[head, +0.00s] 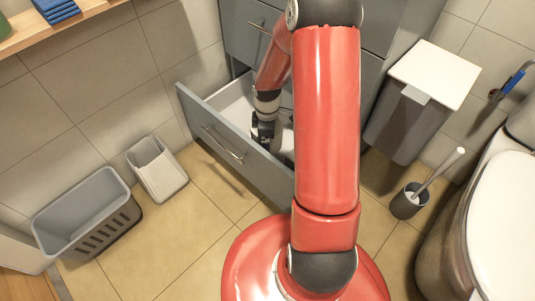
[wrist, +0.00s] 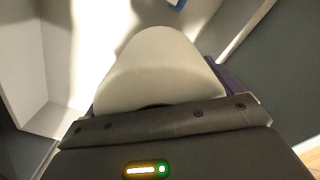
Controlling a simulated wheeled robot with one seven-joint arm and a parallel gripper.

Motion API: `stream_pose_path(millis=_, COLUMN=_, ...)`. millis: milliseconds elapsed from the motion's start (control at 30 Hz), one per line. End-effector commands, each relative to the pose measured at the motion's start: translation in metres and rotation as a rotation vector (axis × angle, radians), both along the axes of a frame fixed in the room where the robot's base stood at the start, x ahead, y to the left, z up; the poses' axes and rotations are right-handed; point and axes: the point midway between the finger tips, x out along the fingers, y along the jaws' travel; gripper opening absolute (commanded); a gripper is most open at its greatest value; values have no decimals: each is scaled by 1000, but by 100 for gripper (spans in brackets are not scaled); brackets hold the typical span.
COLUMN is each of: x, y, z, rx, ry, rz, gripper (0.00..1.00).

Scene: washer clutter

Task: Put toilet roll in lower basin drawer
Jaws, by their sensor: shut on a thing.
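The lower basin drawer (head: 213,133) is pulled open, with a grey front, a bar handle and a white inside. My gripper (head: 264,132) reaches down into the drawer, just behind its front panel. In the wrist view, my gripper (wrist: 163,88) is shut on the toilet roll (wrist: 160,60), a pale rounded shape between the two dark fingers. White drawer walls (wrist: 28,60) show around the roll. In the head view the roll is mostly hidden by my arm and gripper. I cannot tell whether it touches the drawer bottom.
A closed upper drawer (head: 250,32) sits above the open one. A grey basket (head: 88,215) and a small bin (head: 157,168) stand on the floor at left. At right are a lidded bin (head: 400,125), a toilet brush holder (head: 407,203) and the toilet (head: 500,220).

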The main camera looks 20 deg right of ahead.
Motion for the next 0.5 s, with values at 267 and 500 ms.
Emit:
stream_pose_path(millis=267, x=0, y=0, z=-55, rx=0, ry=0, rz=1, gripper=63)
stream_pose_path(millis=500, x=0, y=0, z=-74, rx=0, ry=0, rz=0, gripper=63)
